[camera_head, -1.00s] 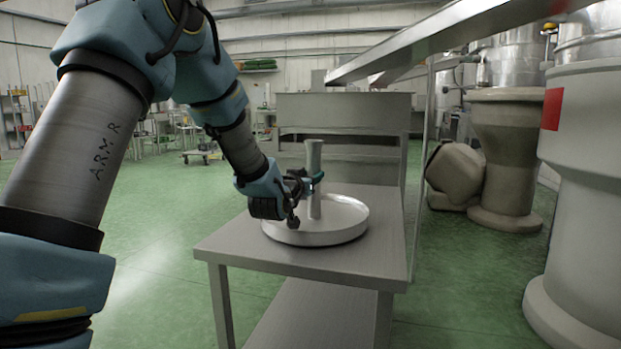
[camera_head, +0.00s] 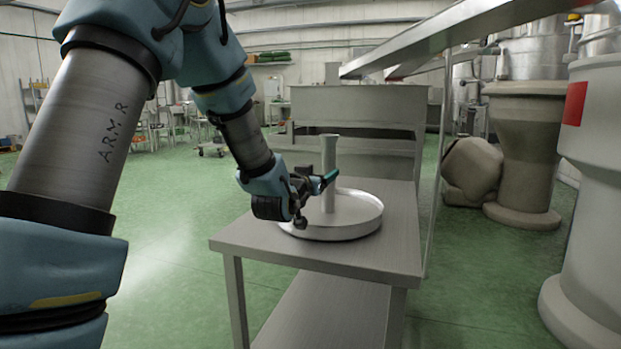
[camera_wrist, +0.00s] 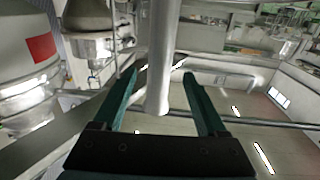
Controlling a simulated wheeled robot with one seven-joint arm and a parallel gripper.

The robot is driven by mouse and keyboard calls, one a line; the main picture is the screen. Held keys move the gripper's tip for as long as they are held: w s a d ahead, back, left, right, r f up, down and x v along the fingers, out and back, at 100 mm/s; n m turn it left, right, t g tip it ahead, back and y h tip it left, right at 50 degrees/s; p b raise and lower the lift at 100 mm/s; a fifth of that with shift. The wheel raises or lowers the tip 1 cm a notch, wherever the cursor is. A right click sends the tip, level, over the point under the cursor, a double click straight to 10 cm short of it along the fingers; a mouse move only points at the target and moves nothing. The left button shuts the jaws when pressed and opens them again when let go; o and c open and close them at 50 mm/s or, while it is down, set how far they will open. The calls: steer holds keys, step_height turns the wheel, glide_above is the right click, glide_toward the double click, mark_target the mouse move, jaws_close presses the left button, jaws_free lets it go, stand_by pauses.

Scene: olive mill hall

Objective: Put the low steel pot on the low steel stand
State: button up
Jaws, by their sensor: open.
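The low steel pot (camera_head: 352,229) is a shallow, pale round pan with a tall upright post (camera_head: 328,155) at its middle. It sits level on the low steel stand (camera_head: 389,262), a grey table with a lower shelf, towards its far part. My gripper (camera_head: 322,182) is at the post, above the pan's rim. In the wrist view, the open green fingers (camera_wrist: 165,88) lie to either side of the post (camera_wrist: 160,60), with gaps on both sides. The pan's left edge is partly hidden behind my gripper.
A large grey steel cabinet (camera_head: 352,115) stands behind the stand. A sloping metal beam (camera_head: 450,38) crosses overhead at right, with a thin upright post below. Large pale round machines (camera_head: 590,215) stand at right. Green floor (camera_head: 165,225) is clear to the left.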

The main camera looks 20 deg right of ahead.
steer(key=v, duration=0.8)
steer(key=w+a+f+y, duration=0.1)
steer(key=a+f+y, duration=0.1)
steer(key=a, duration=0.1)
steer(key=w+a+f+n+y, duration=0.1)
steer(key=a+f, duration=0.1)
steer(key=a, duration=0.2)
steer(key=w+a+f+n+g+y, duration=0.1)
steer(key=a+f+y, duration=0.1)
steer(key=a, duration=0.1)
steer(key=shift+w+a+f+y+p, duration=0.15)
steer(key=shift+w+a+y+p, duration=0.1)
steer(key=shift+w+y+p, duration=0.05)
steer(key=s+a+f+n+g+y, duration=0.1)
steer(key=a+f+n+g+y, duration=0.25)
steer(key=a, duration=0.65)
steer(key=s+a+f+n+g+y, duration=0.1)
steer(key=s+a+f+g+y, duration=0.1)
steer(key=s+a, duration=0.4)
steer(key=s+a+f+n+g+y, duration=0.1)
steer(key=s+a+f+g+y, duration=0.1)
steer(key=s+a, duration=0.5)
steer(key=shift+s+a+f+n+g, duration=0.35)
steer(key=shift+a+f+g, duration=0.2)
steer(key=shift+a+g, duration=0.5)
steer(key=shift+r, duration=0.15)
